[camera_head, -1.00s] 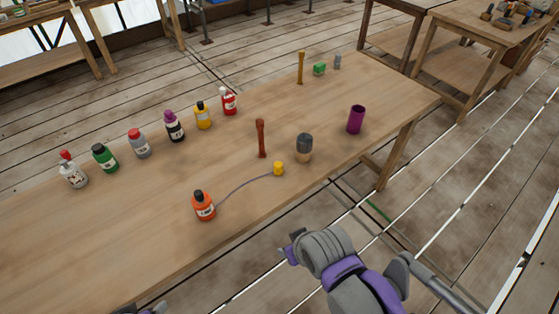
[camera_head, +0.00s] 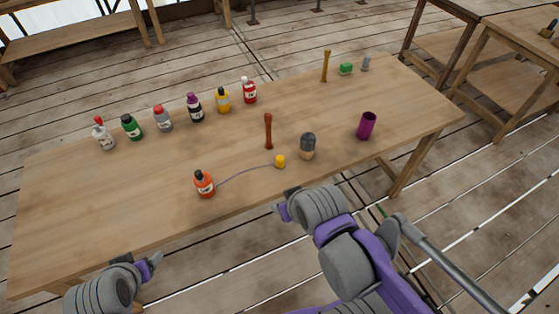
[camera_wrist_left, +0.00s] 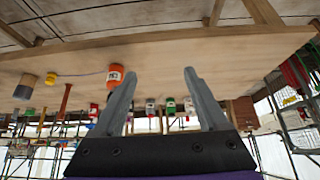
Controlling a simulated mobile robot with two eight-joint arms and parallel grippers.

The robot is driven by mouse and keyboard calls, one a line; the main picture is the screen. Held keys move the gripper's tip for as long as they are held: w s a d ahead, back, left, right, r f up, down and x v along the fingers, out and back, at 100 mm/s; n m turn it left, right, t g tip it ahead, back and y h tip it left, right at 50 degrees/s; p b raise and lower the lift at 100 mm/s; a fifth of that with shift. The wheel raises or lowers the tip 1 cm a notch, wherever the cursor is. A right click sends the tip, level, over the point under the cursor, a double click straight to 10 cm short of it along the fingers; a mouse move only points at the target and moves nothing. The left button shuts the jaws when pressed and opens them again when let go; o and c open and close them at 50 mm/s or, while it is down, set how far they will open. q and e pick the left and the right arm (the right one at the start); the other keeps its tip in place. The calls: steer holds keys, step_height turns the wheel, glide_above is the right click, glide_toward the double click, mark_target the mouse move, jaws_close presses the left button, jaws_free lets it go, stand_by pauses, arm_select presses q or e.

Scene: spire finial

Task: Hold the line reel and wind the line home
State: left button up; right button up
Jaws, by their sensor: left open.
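The orange line reel (camera_head: 204,185) looks like a bottle with a dark cap and a white label. It stands upright near the table's front edge and also shows in the left wrist view (camera_wrist_left: 115,76). A thin grey line (camera_head: 243,175) runs right from it across the table to a small yellow piece (camera_head: 280,161). My left gripper (camera_head: 152,263) is open and empty, in front of the table edge, left of and nearer than the reel. My right gripper (camera_head: 288,200) is at the front edge, below the yellow piece, touching nothing that I can see; its fingers are unclear.
Several labelled bottles (camera_head: 195,108) stand in a row at the back left of the table (camera_head: 120,190). A reddish-brown post (camera_head: 268,131), a grey-topped wooden piece (camera_head: 308,146) and a purple cup (camera_head: 367,126) stand to the right. The front left tabletop is clear.

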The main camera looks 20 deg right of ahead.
arm_select(q)
steer(key=shift+o, duration=1.2)
steer(key=w+d+f+n+g+h+b, duration=0.1)
steer(key=n+b, duration=0.1)
steer(key=w+d+f+n+g+h+b, duration=0.1)
steer(key=d+f+n+b, duration=0.1)
steer(key=shift+w+d, duration=0.15)
steer(key=shift+w, duration=0.05)
steer(key=n+g+h+b, duration=0.4)
steer(key=n+h+b, duration=0.8)
steer(key=n+b, duration=0.2)
glide_toward(202, 188)
steer(key=w+f, duration=0.2)
steer(key=f, duration=0.1)
steer(key=shift+w+f, duration=0.15)
steer(key=shift+f, duration=0.1)
steer(key=shift+w+f+h+b, duration=0.3)
steer(key=shift+w+f+b, duration=0.05)
steer(key=shift+b+x, duration=0.85)
steer(key=shift+x, duration=4)
arm_select(e)
steer(key=s+f, duration=0.3)
steer(key=f, duration=0.9)
steer(key=s+f+g, duration=0.1)
steer(key=s+f, duration=0.2)
steer(key=f, duration=1)
steer(key=shift+s+d+g, duration=0.15)
steer(key=shift+s+g, duration=0.15)
steer(key=shift+s, duration=0.1)
